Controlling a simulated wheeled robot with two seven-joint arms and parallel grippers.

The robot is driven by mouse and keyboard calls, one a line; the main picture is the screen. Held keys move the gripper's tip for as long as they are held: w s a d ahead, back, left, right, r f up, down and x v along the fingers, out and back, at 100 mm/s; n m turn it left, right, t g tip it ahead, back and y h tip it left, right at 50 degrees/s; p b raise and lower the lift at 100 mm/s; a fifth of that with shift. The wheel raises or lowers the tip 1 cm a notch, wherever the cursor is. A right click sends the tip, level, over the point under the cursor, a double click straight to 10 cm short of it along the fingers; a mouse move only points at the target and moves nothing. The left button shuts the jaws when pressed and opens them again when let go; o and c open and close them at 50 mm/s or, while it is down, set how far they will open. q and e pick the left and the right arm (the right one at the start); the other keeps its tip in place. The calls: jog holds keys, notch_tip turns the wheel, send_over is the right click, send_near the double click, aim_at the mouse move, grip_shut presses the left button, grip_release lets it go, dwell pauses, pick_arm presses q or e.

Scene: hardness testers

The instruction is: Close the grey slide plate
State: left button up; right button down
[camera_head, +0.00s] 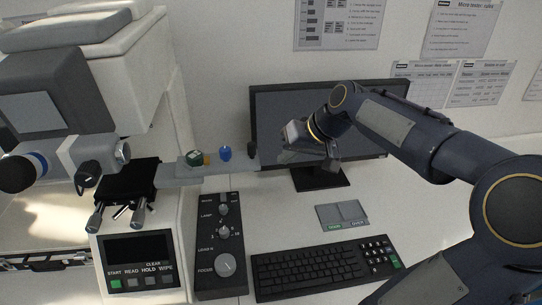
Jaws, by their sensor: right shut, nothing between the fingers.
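The grey slide plate (181,175) sticks out to the right of the black stage (117,180) of the tester. My right gripper (300,156) is shut and empty, just right of the plate's outer end and in front of the monitor. Whether it touches the plate I cannot tell. My left gripper is not in view.
The monitor (265,105) stands behind my right gripper. A control box (221,284), a keyboard (310,272) and a small grey pad (342,214) lie in front on the white table (280,220). A button panel (138,247) sits below the stage.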

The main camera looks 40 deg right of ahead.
aim_at(213, 165)
jog(key=a, duration=0.1)
jog(key=w+a, duration=0.1)
jog(key=w+a+p, duration=0.1)
jog(key=shift+a, duration=0.25)
jog(key=shift+s, duration=0.1)
jog(key=w+a, duration=0.2)
jog(key=a, duration=0.1)
jog(key=w+a+p, duration=0.1)
jog(key=w+a, duration=0.1)
jog(key=a, duration=0.2)
jog(key=w+a+p, duration=0.1)
jog(key=w+a, duration=0.1)
jog(key=a, duration=0.2)
jog(key=shift+w, duration=0.1)
